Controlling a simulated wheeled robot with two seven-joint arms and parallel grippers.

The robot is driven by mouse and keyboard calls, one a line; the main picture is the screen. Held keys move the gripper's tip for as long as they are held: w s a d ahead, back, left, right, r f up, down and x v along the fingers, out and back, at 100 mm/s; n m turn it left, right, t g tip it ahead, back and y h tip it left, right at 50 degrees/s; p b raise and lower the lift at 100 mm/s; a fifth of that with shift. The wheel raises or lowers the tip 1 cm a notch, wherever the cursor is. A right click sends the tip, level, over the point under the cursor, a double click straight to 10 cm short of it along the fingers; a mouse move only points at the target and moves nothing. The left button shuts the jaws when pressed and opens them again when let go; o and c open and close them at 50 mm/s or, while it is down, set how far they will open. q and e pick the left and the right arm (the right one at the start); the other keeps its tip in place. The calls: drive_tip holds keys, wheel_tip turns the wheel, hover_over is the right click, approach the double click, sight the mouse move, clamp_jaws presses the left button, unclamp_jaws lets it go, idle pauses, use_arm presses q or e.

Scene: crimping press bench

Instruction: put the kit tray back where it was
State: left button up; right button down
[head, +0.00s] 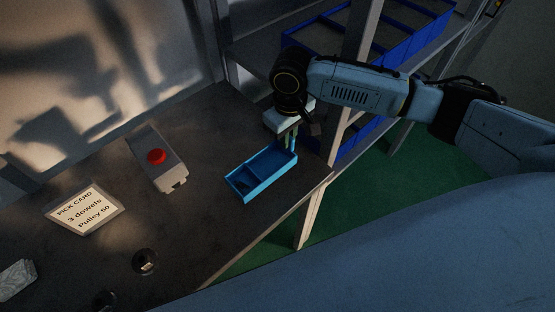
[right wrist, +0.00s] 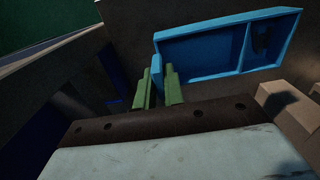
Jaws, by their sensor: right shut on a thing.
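The kit tray (head: 262,174) is a bright blue open box with a divider, near the bench's right edge. In the right wrist view the fingers (right wrist: 160,88) straddle the end of the tray (right wrist: 200,52). The tray looks about level; I cannot tell whether it touches the bench top. My left gripper is not in view.
A grey box with a red button (head: 157,156) and a pick card (head: 84,210) reading "3 dowels, Pulley 50" are on the bench (head: 205,205). A rack with blue bins (head: 410,40) stands behind at right.

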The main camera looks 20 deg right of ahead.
sight(287, 154)
drive_tip(key=shift+f, duration=3.2)
drive_tip(key=c, duration=1.5)
unclamp_jaws()
drive_tip(key=shift+f, duration=0.1)
wheel_tip(287, 154, up, 12)
drive_tip(key=shift+r, duration=0.15)
